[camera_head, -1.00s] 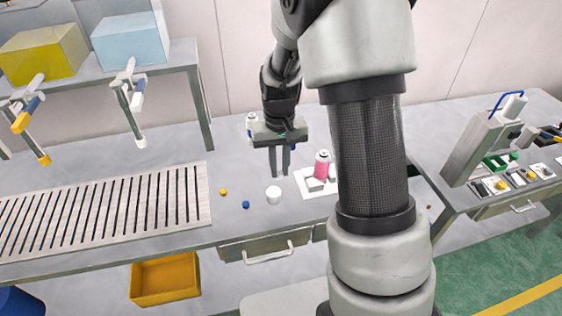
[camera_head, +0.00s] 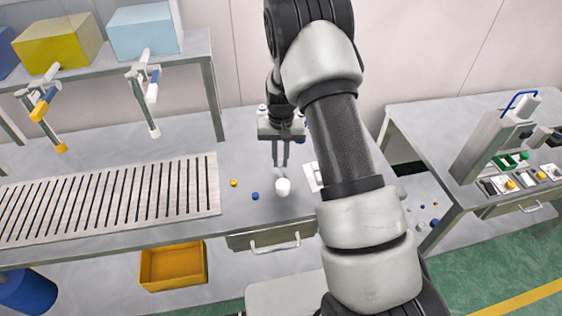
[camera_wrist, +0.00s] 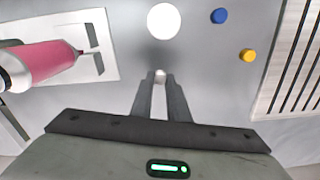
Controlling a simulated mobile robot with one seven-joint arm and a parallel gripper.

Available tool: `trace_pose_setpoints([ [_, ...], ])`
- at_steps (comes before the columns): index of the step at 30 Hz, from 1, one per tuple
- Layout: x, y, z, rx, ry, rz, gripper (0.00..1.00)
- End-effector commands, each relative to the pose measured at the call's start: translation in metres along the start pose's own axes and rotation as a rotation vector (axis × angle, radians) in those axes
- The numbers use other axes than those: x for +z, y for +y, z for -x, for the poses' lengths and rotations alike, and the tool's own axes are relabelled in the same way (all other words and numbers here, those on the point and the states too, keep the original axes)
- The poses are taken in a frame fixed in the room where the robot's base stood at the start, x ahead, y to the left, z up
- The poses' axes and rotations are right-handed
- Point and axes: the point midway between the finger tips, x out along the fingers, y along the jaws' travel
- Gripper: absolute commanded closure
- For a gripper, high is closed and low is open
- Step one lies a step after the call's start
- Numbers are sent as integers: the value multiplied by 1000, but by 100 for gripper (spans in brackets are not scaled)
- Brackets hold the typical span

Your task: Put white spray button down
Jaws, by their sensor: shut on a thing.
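My gripper (camera_head: 280,165) is above the grey table, pointing down. In the wrist view, my gripper (camera_wrist: 160,80) is shut on a small white spray button (camera_wrist: 160,75) held at its fingertips. The fingers hide most of the button. A larger white round cap (camera_wrist: 164,21) is on the table just beyond the fingertips; it also shows in the head view (camera_head: 283,187), in front of my gripper. A blue button (camera_head: 255,196) and a yellow button (camera_head: 234,183) lie to the left of the cap. I cannot tell how high the held button is above the table.
A pink can (camera_wrist: 45,62) is by a white plate (camera_wrist: 90,40), left in the wrist view. A slotted rack (camera_head: 105,205) lies left of the buttons. Table around the buttons is clear. A second table with a machine (camera_head: 490,140) stands at right.

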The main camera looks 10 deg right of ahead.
Motion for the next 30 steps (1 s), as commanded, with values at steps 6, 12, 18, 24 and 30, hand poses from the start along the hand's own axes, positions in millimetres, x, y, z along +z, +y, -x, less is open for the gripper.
trace_pose_setpoints([
  [6,0,0,-21,-1,-1,0,100],
  [12,0,0,-22,0,-1,0,100],
  [18,0,0,-23,0,0,0,68],
  [24,0,0,-23,0,-1,0,66],
  [30,0,0,-16,-1,0,0,66],
])
